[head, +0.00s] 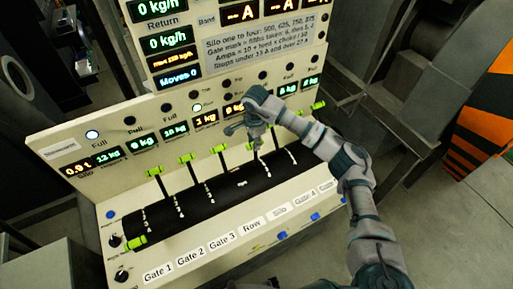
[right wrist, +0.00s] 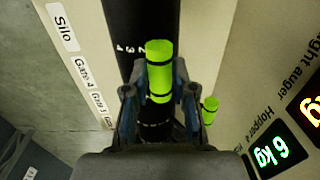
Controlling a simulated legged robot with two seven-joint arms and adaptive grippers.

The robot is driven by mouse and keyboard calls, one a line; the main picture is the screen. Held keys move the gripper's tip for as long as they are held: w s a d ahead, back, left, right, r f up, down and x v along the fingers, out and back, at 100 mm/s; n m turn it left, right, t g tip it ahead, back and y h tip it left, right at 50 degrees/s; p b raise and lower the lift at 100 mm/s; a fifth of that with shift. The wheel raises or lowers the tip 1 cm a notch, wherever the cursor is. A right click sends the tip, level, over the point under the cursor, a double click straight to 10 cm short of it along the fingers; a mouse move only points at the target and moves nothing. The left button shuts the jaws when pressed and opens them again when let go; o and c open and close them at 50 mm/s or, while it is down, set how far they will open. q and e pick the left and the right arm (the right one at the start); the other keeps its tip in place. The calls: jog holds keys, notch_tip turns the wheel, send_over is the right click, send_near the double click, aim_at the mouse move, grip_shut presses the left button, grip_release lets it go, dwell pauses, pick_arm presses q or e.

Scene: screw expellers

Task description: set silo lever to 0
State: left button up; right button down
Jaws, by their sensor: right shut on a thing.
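The control panel (head: 65,150) carries a dark drum (head: 225,190) with a row of levers with bright green handles. My right gripper (head: 256,138) is at a lever right of the middle, in line with the Silo label (head: 279,212). In the right wrist view, my right gripper's fingers (right wrist: 157,98) are closed around its green handle (right wrist: 160,68), one on each side. The Silo label (right wrist: 62,20) shows at upper left there. Scale marks beside the lever are partly hidden and too small to read surely. My left gripper is not in view.
A neighbouring green handle (right wrist: 210,109) is close beside the right gripper. Other handles (head: 185,158) stand along the drum, and one (head: 137,243) sits low at the left end. Lit displays (head: 108,157) line the panel above. An orange-and-black striped block (head: 485,135) is at right.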

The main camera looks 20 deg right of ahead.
jog(key=w+a+f+b, duration=0.1)
jog(key=w+f+b, duration=0.2)
jog(key=w, duration=0.5)
jog(key=shift+w+a+b, duration=0.2)
jog(key=shift+w+b, duration=0.15)
jog(key=shift+b, duration=0.15)
jog(key=shift+f, duration=0.1)
jog(key=c, duration=1)
grip_release()
jog(key=shift+w+f, duration=0.1)
jog(key=shift+o, duration=0.2)
jog(key=shift+w+a+f, duration=0.1)
jog(key=shift+w+f, duration=0.2)
jog(key=shift+w, duration=0.15)
jog(key=shift+s+r, duration=0.1)
jog(key=shift+s, duration=0.1)
